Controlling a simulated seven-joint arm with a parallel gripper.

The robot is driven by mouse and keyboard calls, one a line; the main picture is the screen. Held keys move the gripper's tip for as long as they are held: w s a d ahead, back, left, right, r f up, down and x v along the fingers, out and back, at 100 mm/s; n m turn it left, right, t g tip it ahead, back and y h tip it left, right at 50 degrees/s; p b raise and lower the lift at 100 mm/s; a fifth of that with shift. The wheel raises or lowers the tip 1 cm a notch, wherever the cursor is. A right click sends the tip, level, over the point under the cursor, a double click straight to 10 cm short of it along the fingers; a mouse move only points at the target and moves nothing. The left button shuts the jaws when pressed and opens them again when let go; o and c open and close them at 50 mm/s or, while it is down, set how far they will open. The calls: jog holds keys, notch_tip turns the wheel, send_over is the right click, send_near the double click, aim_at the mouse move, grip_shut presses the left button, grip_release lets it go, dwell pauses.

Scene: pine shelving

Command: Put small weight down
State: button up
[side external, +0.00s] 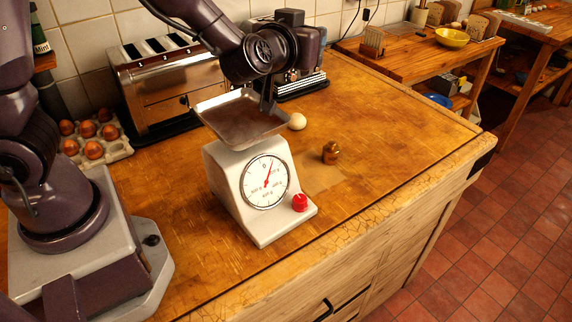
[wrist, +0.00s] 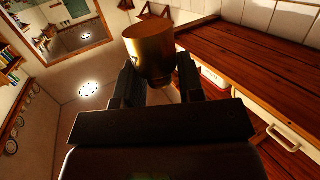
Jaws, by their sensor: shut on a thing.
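My gripper (wrist: 158,66) is shut on a small brass weight (wrist: 149,46), which sits between the two dark fingers in the wrist view. In the side external view my gripper (side external: 267,100) is low behind the metal pan (side external: 238,118) of the white kitchen scale (side external: 226,178). The pan hides the fingertips and the held weight there, so I cannot tell whether the weight touches anything. A second brass weight (side external: 331,152) with a knob stands upright on the wooden worktop, right of the scale. The scale has a round dial with a red pointer and a red knob.
A toaster (side external: 165,85) and a dark machine (side external: 300,50) stand along the tiled wall. A tray of brown eggs (side external: 95,138) is at the left. A pale egg-like object (side external: 297,121) lies behind the scale. The worktop (side external: 400,115) is clear at the right.

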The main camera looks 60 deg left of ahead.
jog(key=shift+s+d+f+m+t+h, duration=0.1)
jog(key=shift+s+f+m+t+h, duration=0.15)
jog(key=shift+f+m+h, duration=0.3)
jog(key=shift+s+d+f+m+t+h, duration=0.1)
jog(key=shift+f+m+t+h, duration=0.2)
jog(key=shift+h, duration=0.35)
jog(key=shift+s+m+h, duration=0.2)
jog(key=shift+m+h, duration=0.15)
jog(key=shift+h, duration=0.05)
jog(key=shift+d, duration=0.15)
jog(key=shift+w+r+n+g+y, duration=0.25)
jog(key=shift+w+r+n+y, duration=0.4)
jog(key=shift+y, duration=0.35)
jog(key=n+g+y, duration=0.1)
jog(key=a+r+n+g+y, duration=0.1)
jog(key=n+y, duration=0.1)
jog(key=s+a+r+n+g+y, duration=0.1)
jog(key=y, duration=0.1)
jog(key=shift+r+n+g, duration=0.1)
jog(key=shift+n+g, duration=0.25)
jog(key=shift+g, duration=0.05)
jog(key=s+a+n+g+y, duration=0.1)
jog(key=s+n+g+y, duration=0.3)
jog(key=s+n+g, duration=0.4)
jog(key=g, duration=0.3)
jog(key=shift+s+a+r+n+y, duration=0.3)
jog(key=shift+s+r+n+y, duration=0.1)
